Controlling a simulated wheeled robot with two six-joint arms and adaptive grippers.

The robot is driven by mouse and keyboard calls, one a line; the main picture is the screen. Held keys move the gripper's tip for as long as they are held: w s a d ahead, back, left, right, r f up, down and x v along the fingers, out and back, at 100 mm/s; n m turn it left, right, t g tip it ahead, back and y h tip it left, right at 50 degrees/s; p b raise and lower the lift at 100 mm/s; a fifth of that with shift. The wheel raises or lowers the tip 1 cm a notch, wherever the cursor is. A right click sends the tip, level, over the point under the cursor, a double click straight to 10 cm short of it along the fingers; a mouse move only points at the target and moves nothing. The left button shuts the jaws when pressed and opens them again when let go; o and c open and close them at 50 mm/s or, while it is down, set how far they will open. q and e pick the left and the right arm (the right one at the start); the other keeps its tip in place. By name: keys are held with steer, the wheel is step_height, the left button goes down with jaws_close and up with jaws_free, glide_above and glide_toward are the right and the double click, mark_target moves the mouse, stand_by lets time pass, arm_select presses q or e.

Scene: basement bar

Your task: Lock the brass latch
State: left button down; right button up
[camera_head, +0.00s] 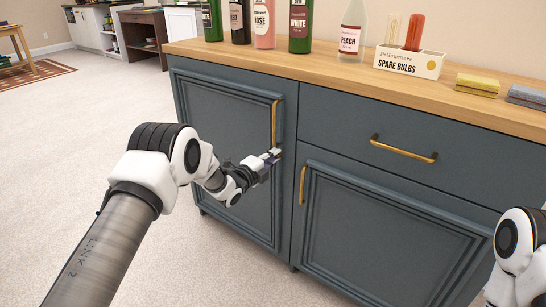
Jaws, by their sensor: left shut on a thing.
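My left gripper (274,154) reaches in from the left to the blue-grey cabinet. Its fingertips are shut at the right edge of the left door (225,140), just below that door's upright brass handle (275,122). The brass latch is mostly hidden behind the fingertips, with only a small brass bit (280,157) showing there. Its exact position cannot be made out. The left door looks closed. Part of my right arm shows at the lower right edge, but its gripper is out of view.
The right door has an upright brass handle (302,185), and the drawer has a horizontal one (404,150). The carpet at left is clear.

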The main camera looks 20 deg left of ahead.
stand_by(0.4)
arm_select(q)
steer(key=c, duration=1.2)
jaws_free()
